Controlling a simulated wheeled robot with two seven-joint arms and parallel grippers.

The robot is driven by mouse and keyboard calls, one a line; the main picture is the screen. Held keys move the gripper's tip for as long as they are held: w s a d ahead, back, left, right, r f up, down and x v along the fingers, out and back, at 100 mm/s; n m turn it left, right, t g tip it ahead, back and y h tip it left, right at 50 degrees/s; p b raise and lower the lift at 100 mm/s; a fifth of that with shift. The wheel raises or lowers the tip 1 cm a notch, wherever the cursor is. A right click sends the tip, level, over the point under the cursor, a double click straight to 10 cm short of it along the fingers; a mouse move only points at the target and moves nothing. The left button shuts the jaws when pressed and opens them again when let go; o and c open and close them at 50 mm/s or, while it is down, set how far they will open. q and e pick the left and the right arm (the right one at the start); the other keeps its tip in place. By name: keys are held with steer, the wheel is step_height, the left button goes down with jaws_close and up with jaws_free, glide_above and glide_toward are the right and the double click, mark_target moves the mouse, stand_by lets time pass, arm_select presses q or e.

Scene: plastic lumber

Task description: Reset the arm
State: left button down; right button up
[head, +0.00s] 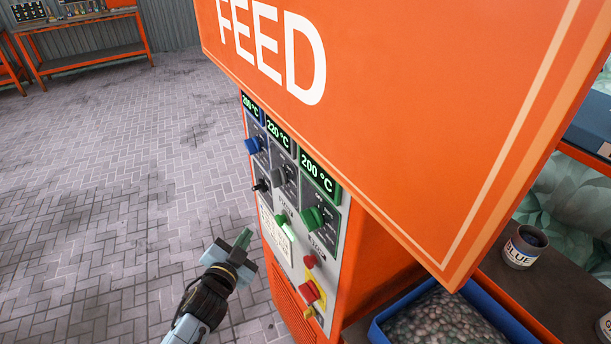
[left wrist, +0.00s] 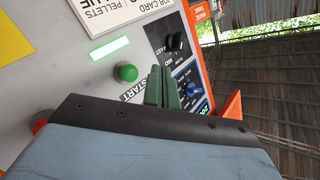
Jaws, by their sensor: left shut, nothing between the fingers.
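My left gripper (head: 243,240) is in front of the control panel (head: 293,250) of the orange feed machine, to the left of it in the head view. Its green fingers are shut and empty. In the left wrist view the shut fingers (left wrist: 163,88) show in front of the panel, close to the green START button (left wrist: 126,72) and the lit green strip (left wrist: 109,49). A gap to the panel shows in the head view. My right gripper is in neither view.
The big orange FEED board (head: 390,110) overhangs the panel. Knobs such as the green one (head: 313,217) and a red-yellow switch (head: 310,291) stick out. A blue bin (head: 380,334) of pellets and a BLUE can (head: 524,247) are at right. The brick floor (head: 110,200) at left is clear.

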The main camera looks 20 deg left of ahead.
arm_select(q)
steer(key=shift+f, duration=0.1)
steer(key=s+d+f+n+g+b, duration=0.1)
steer(key=s+f+g, duration=0.3)
steer(key=f, duration=0.6)
steer(key=s+d+f+g+h+b, duration=0.1)
steer(key=s+d+f+b, duration=0.1)
steer(key=s+f, duration=0.65)
steer(key=s+d+f+n+g+b, duration=0.1)
steer(key=s+f+g, duration=0.2)
steer(key=f, duration=0.9)
steer(key=s+f+g+b, duration=0.1)
steer(key=s+f+g, duration=0.1)
steer(key=s+f, duration=0.3)
steer(key=s+f+n+g+b, duration=0.1)
steer(key=s+f+g, duration=0.2)
steer(key=s, duration=0.9)
steer(key=s+f+n+g+b, duration=0.1)
steer(key=s+f+g, duration=0.1)
steer(key=s+f, duration=0.5)
steer(key=s, duration=0.2)
steer(key=shift+s+d+f, duration=0.25)
steer(key=shift+s+d, duration=0.1)
steer(key=shift+d, duration=0.05)
